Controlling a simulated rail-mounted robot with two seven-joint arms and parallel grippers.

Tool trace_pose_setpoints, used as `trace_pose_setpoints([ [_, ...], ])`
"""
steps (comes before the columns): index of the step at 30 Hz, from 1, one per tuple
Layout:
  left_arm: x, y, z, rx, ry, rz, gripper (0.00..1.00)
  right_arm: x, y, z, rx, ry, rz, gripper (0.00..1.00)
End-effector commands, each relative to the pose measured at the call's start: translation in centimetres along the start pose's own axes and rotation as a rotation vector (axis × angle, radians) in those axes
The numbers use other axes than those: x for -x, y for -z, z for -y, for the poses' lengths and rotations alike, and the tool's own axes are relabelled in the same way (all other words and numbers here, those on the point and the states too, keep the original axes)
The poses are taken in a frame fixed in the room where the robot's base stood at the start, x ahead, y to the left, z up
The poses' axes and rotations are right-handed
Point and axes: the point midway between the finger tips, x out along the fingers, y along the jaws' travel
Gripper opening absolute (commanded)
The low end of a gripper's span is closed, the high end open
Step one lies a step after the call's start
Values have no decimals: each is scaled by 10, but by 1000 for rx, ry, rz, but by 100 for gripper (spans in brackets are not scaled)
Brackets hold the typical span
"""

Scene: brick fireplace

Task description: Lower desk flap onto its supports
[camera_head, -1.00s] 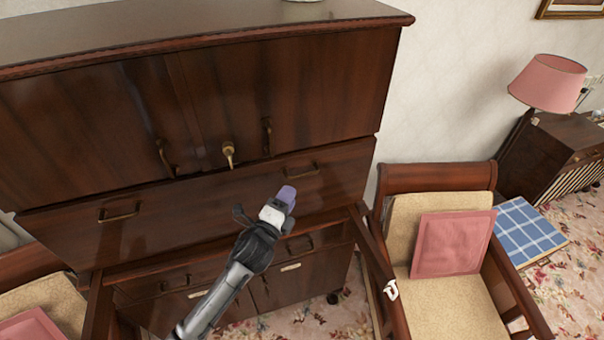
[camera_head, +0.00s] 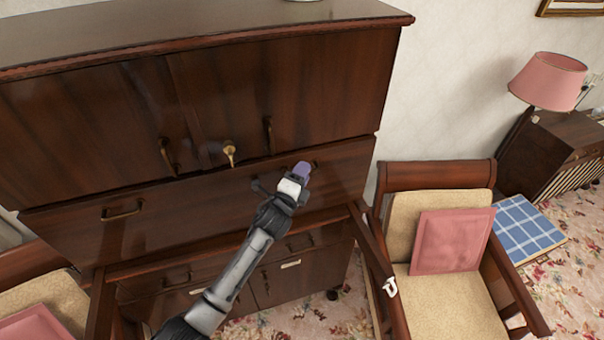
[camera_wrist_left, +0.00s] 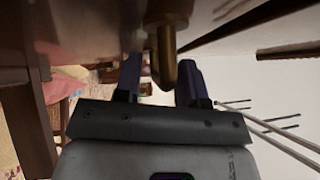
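The desk is a dark wood cabinet; its flap, the wide front panel (camera_head: 190,205), stands upright with a brass pull (camera_head: 122,211) at its left. Two wooden rails, apparently the supports, jut forward below it: the right one (camera_head: 372,250) and the left one (camera_head: 98,308). My left gripper (camera_head: 282,180) is open in front of the panel's right half, covering most of the right pull. In the left wrist view, a brass fitting (camera_wrist_left: 165,55) hangs between its parted fingers (camera_wrist_left: 160,82); I cannot tell whether they touch it. My right gripper is not in view.
Upper doors carry two brass handles and a central brass fitting (camera_head: 229,153). A chair with a pink cushion (camera_head: 453,242) stands close at the right; another cushioned chair (camera_head: 45,300) is at the left. A pink lamp (camera_head: 547,82) stands farther right.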

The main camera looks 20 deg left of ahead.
Motion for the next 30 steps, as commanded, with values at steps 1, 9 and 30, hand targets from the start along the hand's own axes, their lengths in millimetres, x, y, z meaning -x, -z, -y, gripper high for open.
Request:
trace_pose_setpoints([
  [1, 0, 0, 0, 0, 0, 0, 35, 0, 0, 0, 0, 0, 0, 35],
  [9, 0, 0, 0, 0, 0, 0, 9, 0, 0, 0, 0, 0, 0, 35],
  [30, 8, 8, -5, -26, 29, -1, 0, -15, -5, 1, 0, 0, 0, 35],
])
